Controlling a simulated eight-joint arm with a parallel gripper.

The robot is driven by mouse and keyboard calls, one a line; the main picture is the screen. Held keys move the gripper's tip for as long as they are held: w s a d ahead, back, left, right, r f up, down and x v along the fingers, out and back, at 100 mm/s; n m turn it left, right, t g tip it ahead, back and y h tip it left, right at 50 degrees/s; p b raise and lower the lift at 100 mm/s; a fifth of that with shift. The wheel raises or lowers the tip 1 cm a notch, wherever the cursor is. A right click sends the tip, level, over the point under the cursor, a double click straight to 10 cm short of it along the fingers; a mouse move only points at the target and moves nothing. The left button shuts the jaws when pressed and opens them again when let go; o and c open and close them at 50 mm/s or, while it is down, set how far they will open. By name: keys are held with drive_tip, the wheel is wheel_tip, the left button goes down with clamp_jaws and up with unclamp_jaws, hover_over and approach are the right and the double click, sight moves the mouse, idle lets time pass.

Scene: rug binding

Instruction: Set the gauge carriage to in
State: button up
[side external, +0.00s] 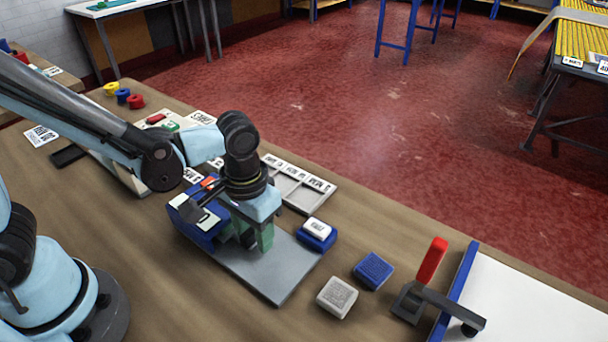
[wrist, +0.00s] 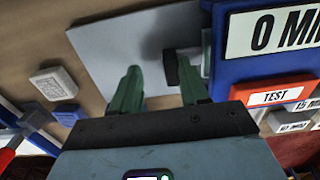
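The gauge shows in the side view as a blue block (side external: 187,222) on a grey plate (side external: 262,275). In the wrist view, its blue body (wrist: 222,72) carries a "0 MM" label (wrist: 275,32) and a red-and-white "TEST" label (wrist: 283,95). A dark knob or block (wrist: 171,68) on a short grey rod (wrist: 190,50) juts from the body over the plate; I take it as part of the carriage. My gripper (wrist: 160,68) points down at the gauge, its green fingers apart. The dark piece lies just beyond the fingertips, nearer the right finger; contact cannot be told. In the side view my gripper (side external: 250,240) hides part of the gauge.
A labelled grey tray (side external: 310,197) lies behind the gauge. A white-topped blue block (side external: 317,232), a blue block (side external: 373,270) and a grey-white block (side external: 337,297) sit to its right. A red-handled lever tool (side external: 432,262) stands farther right. The front bench is clear.

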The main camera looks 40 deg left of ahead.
drive_tip(key=shift+d+r, duration=0.25)
drive_tip(key=shift+d, duration=0.2)
wheel_tip(320, 180, up, 12)
drive_tip(key=w+a+r, duration=0.1)
drive_tip(key=w+a, duration=0.1)
drive_tip(key=a, duration=0.4)
drive_tip(key=w+a+r, duration=0.1)
drive_tip(key=w+a, duration=0.2)
drive_tip(key=a, duration=0.3)
drive_tip(key=shift+a+r, duration=0.35)
drive_tip(key=shift+r, duration=0.05)
drive_tip(key=shift+w, duration=0.1)
drive_tip(key=s+d+f, duration=0.2)
drive_tip(key=s+d, duration=0.1)
drive_tip(key=d, duration=0.3)
drive_tip(key=s+d+f, duration=0.2)
drive_tip(key=d, duration=0.4)
drive_tip(key=shift+s+a+f, duration=0.1)
drive_tip(key=shift+f, duration=5.55)
